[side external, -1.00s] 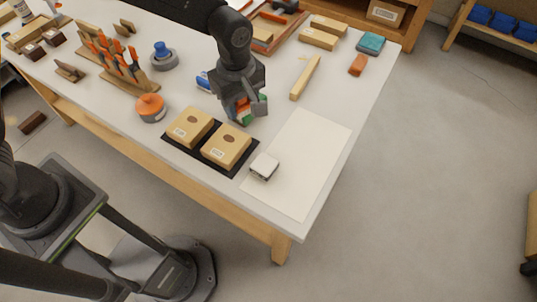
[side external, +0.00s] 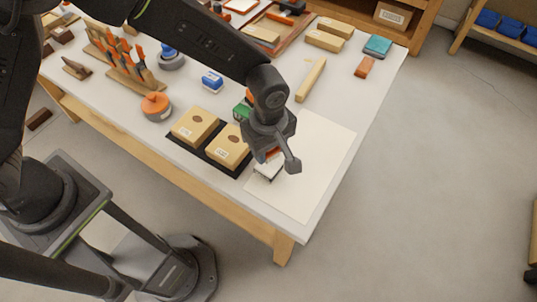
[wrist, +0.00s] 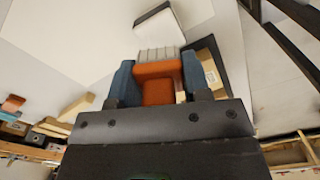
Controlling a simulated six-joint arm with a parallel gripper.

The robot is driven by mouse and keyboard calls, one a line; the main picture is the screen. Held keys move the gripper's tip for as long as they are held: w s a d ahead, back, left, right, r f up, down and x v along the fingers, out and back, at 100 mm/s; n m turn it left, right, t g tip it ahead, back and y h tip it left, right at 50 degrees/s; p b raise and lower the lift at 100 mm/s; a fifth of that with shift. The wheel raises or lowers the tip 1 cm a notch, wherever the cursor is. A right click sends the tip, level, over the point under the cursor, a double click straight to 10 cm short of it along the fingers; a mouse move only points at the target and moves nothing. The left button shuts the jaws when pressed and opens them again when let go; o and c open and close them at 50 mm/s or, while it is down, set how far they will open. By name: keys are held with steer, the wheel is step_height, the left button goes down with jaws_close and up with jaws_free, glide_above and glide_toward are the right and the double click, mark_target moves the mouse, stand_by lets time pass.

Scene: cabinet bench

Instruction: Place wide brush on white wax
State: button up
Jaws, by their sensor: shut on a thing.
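The wide brush (wrist: 155,90) has an orange handle and a pale grey bristle end. My gripper (wrist: 159,72) is shut on its handle, one finger on each side, and the bristles point away from my wrist. The white wax (wrist: 158,27) is a white-topped block with dark sides, just beyond the bristle end in the wrist view. In the side view, my gripper (side external: 275,160) is over the white wax (side external: 267,170) and partly hides it. Only a bit of orange of the brush shows there. I cannot tell whether the brush touches the wax.
A large pale sheet (side external: 318,150) lies at the table's near right corner. Two tan boxes (side external: 228,147) stand on a black mat left of the wax. A green block (side external: 242,112) and a blue block (side external: 212,81) lie behind them. A wooden bar (side external: 311,80) lies behind the sheet.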

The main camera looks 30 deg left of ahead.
mark_target(269, 158)
steer(key=shift+f, duration=1.9)
steer(key=shift+f, duration=0.15)
steer(key=o, duration=0.9)
step_height(269, 158, up, 12)
steer(key=shift+r, duration=0.2)
steer(key=shift+a+r, duration=0.1)
